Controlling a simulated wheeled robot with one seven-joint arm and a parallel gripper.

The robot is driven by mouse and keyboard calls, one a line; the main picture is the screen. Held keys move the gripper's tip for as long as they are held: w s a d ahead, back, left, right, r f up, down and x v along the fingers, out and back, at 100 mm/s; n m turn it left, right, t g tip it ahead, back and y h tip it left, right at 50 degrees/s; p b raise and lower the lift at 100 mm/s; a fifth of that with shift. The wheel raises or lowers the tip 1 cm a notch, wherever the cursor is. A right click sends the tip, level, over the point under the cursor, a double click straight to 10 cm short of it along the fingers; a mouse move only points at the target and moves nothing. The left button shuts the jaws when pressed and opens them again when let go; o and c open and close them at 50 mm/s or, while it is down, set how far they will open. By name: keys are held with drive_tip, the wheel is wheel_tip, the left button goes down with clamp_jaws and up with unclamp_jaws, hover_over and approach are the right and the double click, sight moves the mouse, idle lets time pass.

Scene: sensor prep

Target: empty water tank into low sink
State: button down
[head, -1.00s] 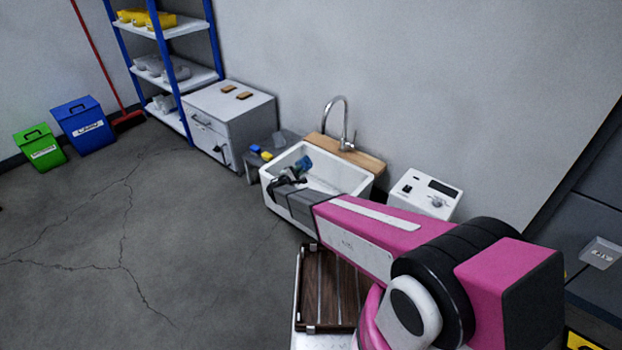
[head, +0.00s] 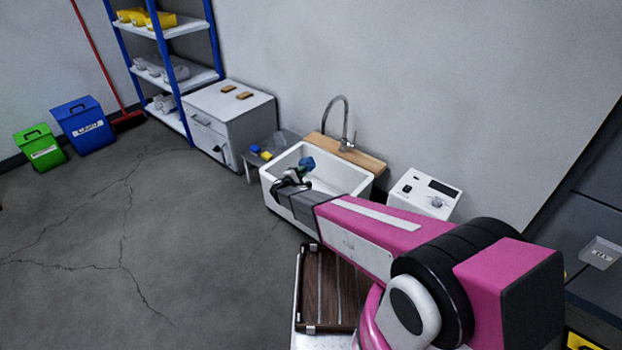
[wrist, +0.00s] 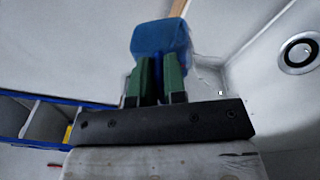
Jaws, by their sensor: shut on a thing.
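The low sink (head: 335,181) is a white basin against the wall, and its round drain (wrist: 300,52) shows at the right of the wrist view. My gripper (head: 298,172) is over the left part of the sink. In the wrist view my gripper's green fingers (wrist: 160,78) are shut on a blue part (wrist: 161,38), which I take to be part of the water tank. Faint clear edges show beside it. The blue part (head: 306,163) is tilted above the basin in the head view. Water and the rest of the tank's body cannot be made out.
A curved tap (head: 346,118) stands on a wooden ledge (head: 350,153) behind the sink. A slatted wooden rack (head: 335,290) is in front. The left floor is open.

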drive_tip(key=shift+s+d+r+m, duration=0.1)
drive_tip(key=shift+s+d+m, duration=0.1)
drive_tip(key=shift+d+m, duration=0.15)
drive_tip(key=s+d+m, duration=0.1)
drive_tip(key=f+m, duration=0.1)
drive_tip(key=m, duration=0.1)
drive_tip(key=shift+s+d, duration=0.35)
drive_tip(key=shift+d, duration=0.05)
drive_tip(key=shift+a, duration=0.1)
idle(0.4)
drive_tip(key=shift+m, duration=0.55)
drive_tip(key=shift+r+m, duration=0.15)
drive_tip(key=shift+m, duration=0.75)
